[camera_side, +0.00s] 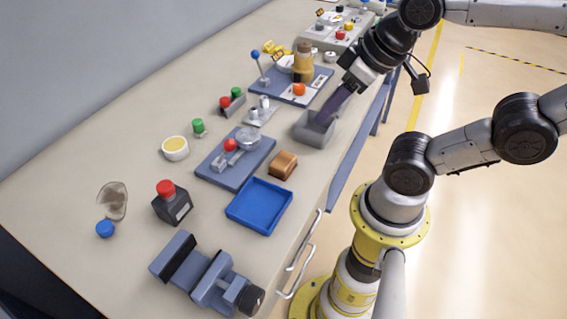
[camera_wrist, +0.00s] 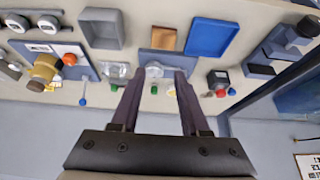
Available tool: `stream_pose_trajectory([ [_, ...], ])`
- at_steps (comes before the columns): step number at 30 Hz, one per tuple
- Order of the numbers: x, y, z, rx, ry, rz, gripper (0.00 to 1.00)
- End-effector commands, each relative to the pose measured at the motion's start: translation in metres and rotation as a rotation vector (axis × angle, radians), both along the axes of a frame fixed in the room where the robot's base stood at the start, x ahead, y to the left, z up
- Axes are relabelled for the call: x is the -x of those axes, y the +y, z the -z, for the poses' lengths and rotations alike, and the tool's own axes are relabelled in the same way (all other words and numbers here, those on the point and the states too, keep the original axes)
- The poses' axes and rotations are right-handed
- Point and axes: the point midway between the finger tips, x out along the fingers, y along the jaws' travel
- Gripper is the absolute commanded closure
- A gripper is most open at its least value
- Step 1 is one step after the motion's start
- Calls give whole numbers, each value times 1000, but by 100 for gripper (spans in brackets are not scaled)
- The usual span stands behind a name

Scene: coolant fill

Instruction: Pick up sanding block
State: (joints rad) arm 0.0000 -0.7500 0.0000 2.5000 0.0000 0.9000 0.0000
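The sanding block, a small brown block (camera_side: 283,166), lies on the bench between the blue tray and the grey bin. It also shows near the top of the wrist view (camera_wrist: 163,39), beyond my fingertips. My gripper (camera_side: 323,119) is above the grey bin in the side view, up and to the right of the block and apart from it. In the wrist view my gripper (camera_wrist: 158,78) has its two fingers spread with nothing held between them.
The blue tray (camera_side: 258,205) and grey bin (camera_side: 314,130) flank the block. A blue plate with a red-knobbed fixture (camera_side: 236,158) lies left of it. A red-button box (camera_side: 172,203) and a vise (camera_side: 207,275) stand nearer the camera. Bare bench lies around the block.

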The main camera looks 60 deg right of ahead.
Motion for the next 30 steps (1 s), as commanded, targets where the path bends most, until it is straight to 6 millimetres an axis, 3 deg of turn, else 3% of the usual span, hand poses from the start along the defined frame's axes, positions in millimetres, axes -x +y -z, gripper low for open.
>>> stream_pose_trajectory([
  [1,0,0,0,0,0,0,44],
  [7,0,0,0,0,0,0,9],
  [16,0,0,0,-5,0,9,9],
  [20,1,0,0,-53,5,100,9],
  [30,-18,1,-12,-363,87,752,9],
])
